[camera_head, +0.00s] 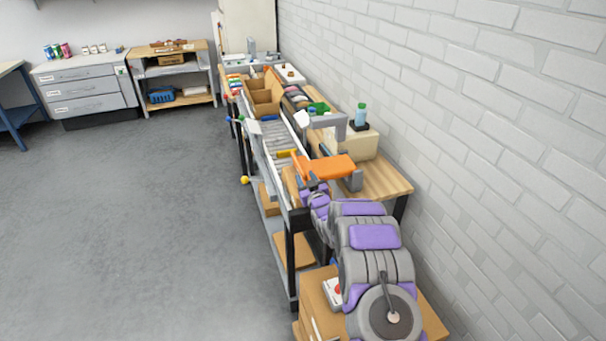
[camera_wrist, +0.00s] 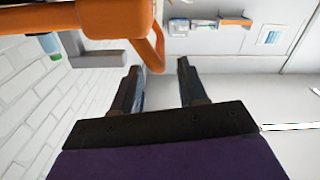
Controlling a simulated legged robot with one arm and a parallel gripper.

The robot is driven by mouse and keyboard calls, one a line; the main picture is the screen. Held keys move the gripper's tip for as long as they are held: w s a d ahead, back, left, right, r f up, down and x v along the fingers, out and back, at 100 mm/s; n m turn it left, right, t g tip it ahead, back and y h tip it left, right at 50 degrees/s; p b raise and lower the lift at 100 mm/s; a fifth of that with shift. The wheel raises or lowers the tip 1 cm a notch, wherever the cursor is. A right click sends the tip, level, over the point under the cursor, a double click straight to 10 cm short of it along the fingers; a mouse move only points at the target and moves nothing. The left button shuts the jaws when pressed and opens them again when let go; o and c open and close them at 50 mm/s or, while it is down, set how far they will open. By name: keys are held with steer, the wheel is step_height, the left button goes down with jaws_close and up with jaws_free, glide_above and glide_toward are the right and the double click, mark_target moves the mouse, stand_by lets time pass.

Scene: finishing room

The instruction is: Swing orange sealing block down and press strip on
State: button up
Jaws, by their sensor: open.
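The orange sealing block (camera_head: 325,167) is raised above the near end of the bench, beside a grey bracket. In the wrist view its orange body (camera_wrist: 112,18) fills the top, and a curved orange bar (camera_wrist: 154,52) hangs from it. My gripper (camera_wrist: 158,78) is open, its two dark fingers apart. The bar's lower end shows between the fingertips; I cannot tell whether they touch it. In the head view my arm reaches up to the block's near side, and the fingers are mostly hidden there. I cannot make out the strip clearly.
A roller conveyor (camera_head: 280,138) runs along the bench, with a cardboard bin (camera_head: 262,100) farther back. A cream machine (camera_head: 352,143) with a grey arm above stands by the brick wall (camera_head: 480,110) at the right. The grey floor (camera_head: 150,220) at the left is clear.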

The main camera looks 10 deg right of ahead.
steer(key=s+d+p, duration=0.1)
steer(key=s+d, duration=0.1)
steer(key=s, duration=0.9)
steer(key=shift+s+p, duration=0.35)
steer(key=shift+p, duration=0.05)
steer(key=shift+d, duration=0.1)
steer(key=s+d+r+m+g+h, duration=0.15)
steer(key=s+r+g, duration=0.35)
steer(key=s, duration=0.5)
steer(key=s+d+r+m+g+h, duration=0.15)
steer(key=s+r+g, duration=0.35)
steer(key=s, duration=0.5)
steer(key=s+a+r+g, duration=0.1)
steer(key=s+r+g, duration=0.1)
steer(key=s, duration=1)
steer(key=s+a+r+g, duration=0.1)
steer(key=s+g, duration=0.3)
steer(key=s, duration=0.8)
steer(key=s+a+r+m+g, duration=0.1)
steer(key=s+r+g, duration=0.2)
steer(key=s, duration=1)
steer(key=shift+a, duration=0.35)
